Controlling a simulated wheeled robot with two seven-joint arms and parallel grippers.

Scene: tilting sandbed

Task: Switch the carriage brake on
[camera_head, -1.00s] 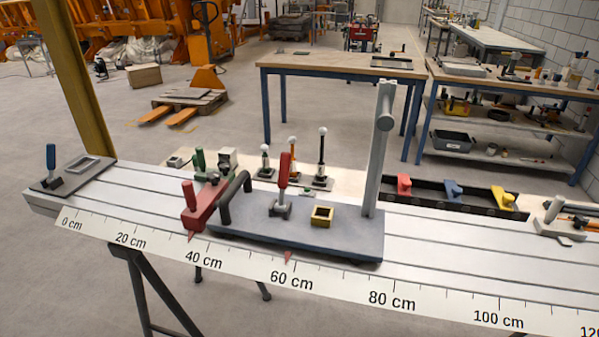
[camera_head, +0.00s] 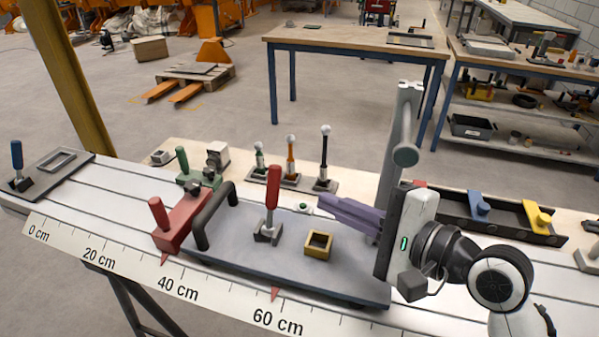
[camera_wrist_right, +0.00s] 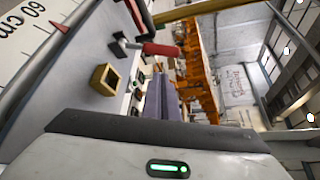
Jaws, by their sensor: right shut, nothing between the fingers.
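The carriage (camera_head: 225,258) is a grey plate on the slotted bench, with a black handle (camera_head: 213,215) at its left end. A lever with a red grip (camera_head: 272,187) stands upright on a small metal base on the plate; it also shows in the right wrist view (camera_wrist_right: 160,50). I cannot tell from a label which part is the brake. My right gripper (camera_head: 325,202) has purple fingers, shut and empty, pointing left. It is to the right of the red lever, apart from it. The fingers also show in the right wrist view (camera_wrist_right: 160,82). My left gripper is not in view.
A yellow square socket (camera_head: 318,245) sits on the plate. A red block with a lever (camera_head: 175,225) stands at its left end, a grey post (camera_head: 402,115) at its right. Several knobbed levers (camera_head: 291,165) stand behind. A blue-handled lever (camera_head: 17,160) is far left.

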